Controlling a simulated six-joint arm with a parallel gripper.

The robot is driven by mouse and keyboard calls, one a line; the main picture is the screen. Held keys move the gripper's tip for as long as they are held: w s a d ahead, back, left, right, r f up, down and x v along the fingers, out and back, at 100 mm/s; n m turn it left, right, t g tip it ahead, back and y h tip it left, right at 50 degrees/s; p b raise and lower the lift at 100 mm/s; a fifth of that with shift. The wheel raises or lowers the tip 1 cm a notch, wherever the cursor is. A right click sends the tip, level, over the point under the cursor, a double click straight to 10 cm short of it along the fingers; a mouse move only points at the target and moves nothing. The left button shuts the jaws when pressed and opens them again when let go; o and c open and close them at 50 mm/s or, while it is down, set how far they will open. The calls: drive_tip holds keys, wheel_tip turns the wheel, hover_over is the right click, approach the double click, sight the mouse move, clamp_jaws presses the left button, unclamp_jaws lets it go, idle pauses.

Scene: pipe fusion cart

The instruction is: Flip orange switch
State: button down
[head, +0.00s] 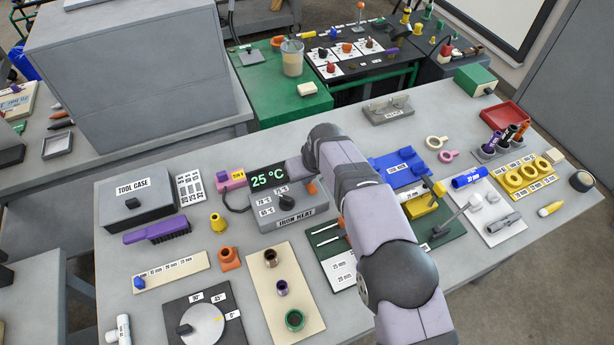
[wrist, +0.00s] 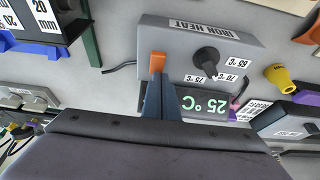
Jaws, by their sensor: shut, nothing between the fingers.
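The orange switch (head: 311,188) stands at the right end of the grey iron heat box (head: 290,214). In the wrist view the orange switch (wrist: 157,62) is at the edge of the same box (wrist: 200,40). My gripper (wrist: 158,82) is shut and empty, its dark fingertips right at the switch; I cannot tell whether they touch it. In the head view my arm hides the fingers. The display (head: 268,178) reads 25 °C. A black knob (wrist: 206,60) sits among 65, 70 and 75 °C labels.
A purple-handled brush (head: 157,231), a tool case (head: 137,200) and a yellow cone (head: 217,223) lie left of the box. A dark green board (head: 328,237) is close on its right. A blue rack (head: 398,166) stands beyond my arm.

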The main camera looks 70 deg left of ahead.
drive_tip(key=shift+d+f, duration=0.15)
drive_tip(key=shift+d, duration=0.7)
drive_tip(key=shift+r, duration=0.6)
drive_tip(key=b+v, duration=0.2)
drive_tip(key=v, duration=1.1)
drive_tip(key=shift+a+r, duration=0.2)
drive_tip(key=shift+a, duration=0.15)
